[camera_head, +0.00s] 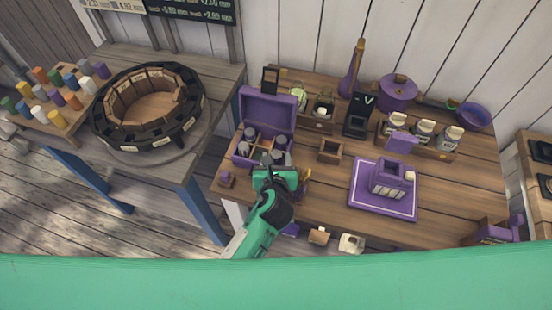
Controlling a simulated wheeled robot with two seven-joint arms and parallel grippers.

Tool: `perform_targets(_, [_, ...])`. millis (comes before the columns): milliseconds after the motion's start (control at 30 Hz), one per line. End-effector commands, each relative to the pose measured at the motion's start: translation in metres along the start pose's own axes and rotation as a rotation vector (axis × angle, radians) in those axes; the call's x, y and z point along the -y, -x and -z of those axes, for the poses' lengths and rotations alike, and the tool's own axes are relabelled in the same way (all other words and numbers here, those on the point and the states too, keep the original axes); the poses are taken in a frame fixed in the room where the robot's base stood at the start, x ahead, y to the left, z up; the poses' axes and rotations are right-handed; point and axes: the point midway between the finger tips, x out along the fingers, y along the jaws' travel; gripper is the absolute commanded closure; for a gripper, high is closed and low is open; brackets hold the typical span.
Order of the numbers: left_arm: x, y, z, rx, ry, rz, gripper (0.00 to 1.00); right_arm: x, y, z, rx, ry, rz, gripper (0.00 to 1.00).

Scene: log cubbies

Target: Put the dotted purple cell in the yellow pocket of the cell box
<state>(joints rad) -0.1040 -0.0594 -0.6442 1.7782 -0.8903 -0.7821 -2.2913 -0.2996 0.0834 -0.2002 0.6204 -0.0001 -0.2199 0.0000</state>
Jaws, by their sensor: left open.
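An open purple box (245,158) with its lid raised stands on the right table's left side. It has wooden dividers and several grey cylindrical cells (250,134); I take it as the cell box. A yellow pocket cannot be made out. My left gripper (270,159) is open, at the front of this box, and hides part of it. A small purple piece (227,177) stands on the table left of my gripper; dots on it are too small to tell. My right gripper is not in view.
A black ring of cubbies (150,143) and a tray of coloured cylinders are on the left table. Right of my gripper are a wooden box (330,151) and a purple device on a purple mat (384,211). A gap separates the tables.

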Motion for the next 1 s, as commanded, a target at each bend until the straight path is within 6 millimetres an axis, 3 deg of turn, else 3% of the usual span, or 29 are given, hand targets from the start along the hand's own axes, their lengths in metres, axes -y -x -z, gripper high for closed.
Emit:
perform_targets(133, [0.0, 0.004, -0.002, 0.0, 0.0, 0.0, 0.51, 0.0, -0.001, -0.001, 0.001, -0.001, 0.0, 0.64])
perform_targets(267, [0.0, 0.021, -0.001, 0.0, 0.001, 0.001, 0.51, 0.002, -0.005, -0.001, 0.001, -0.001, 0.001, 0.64])
perform_targets(700, [0.0, 0.106, -0.001, -0.001, 0.001, 0.001, 0.51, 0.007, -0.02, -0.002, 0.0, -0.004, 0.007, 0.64])
perform_targets(1000, [0.0, 0.122, -0.003, 0.0, 0.0, 0.0, 0.51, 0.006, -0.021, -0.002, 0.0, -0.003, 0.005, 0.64])
